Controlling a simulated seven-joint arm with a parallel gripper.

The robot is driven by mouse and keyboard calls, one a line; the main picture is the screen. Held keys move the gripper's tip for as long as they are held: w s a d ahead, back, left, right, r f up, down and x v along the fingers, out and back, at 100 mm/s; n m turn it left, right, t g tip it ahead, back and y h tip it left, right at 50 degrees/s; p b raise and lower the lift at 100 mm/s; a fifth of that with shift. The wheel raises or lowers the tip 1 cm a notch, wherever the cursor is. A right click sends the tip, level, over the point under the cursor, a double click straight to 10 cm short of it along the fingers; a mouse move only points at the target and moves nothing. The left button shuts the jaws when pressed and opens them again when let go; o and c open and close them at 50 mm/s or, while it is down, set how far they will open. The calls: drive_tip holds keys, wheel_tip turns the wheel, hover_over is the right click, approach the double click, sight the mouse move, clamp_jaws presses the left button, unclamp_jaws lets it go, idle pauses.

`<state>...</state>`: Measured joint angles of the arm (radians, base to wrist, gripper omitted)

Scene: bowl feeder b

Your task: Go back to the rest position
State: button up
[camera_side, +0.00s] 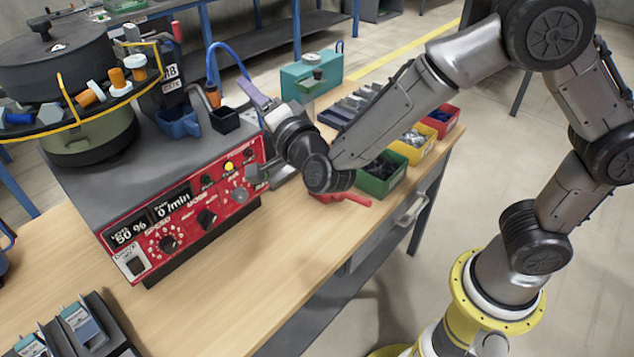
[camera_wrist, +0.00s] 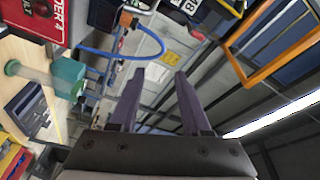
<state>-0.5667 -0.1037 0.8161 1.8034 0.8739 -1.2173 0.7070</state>
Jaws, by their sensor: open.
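My gripper (camera_side: 252,93) is raised above the bench beside the control box, pointing up and to the left in the side view. In the wrist view its two purple fingers (camera_wrist: 159,73) stand apart with nothing between them. It is open and empty. The bowl feeder (camera_side: 95,140) is at the left, with orange, blue and grey bolts on its rim. It sits on a grey box with a red control panel (camera_side: 185,215). The panel shows "50 %" and "0 /min". In the side view, my wrist hides part of the bench behind it.
Green (camera_side: 381,176), yellow (camera_side: 413,143) and red (camera_side: 441,120) bins line the bench's right edge. A teal box (camera_side: 311,75) stands behind. A blue cup (camera_side: 178,122) and dark cup (camera_side: 224,120) sit by the feeder.

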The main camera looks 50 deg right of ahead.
drive_tip(key=s+d+r+n+y, duration=0.2)
drive_tip(key=d+r, duration=0.4)
drive_tip(key=r, duration=0.3)
drive_tip(key=s+d+r+n+g+y, duration=0.25)
drive_tip(key=s+r+n, duration=0.2)
drive_tip(key=s, duration=0.25)
drive_tip(key=s+d+f+n+g, duration=0.1)
drive_tip(key=s+f+n+g, duration=0.4)
drive_tip(key=s+f, duration=0.3)
drive_tip(key=s+d+f+n+g, duration=0.2)
drive_tip(key=s+f+n+g, duration=0.2)
drive_tip(key=s+f, duration=0.4)
drive_tip(key=s+g, duration=0.1)
drive_tip(key=s, duration=0.6)
drive_tip(key=shift+d+f+n, duration=0.2)
drive_tip(key=shift+f+n, duration=0.1)
drive_tip(key=shift+n, duration=0.05)
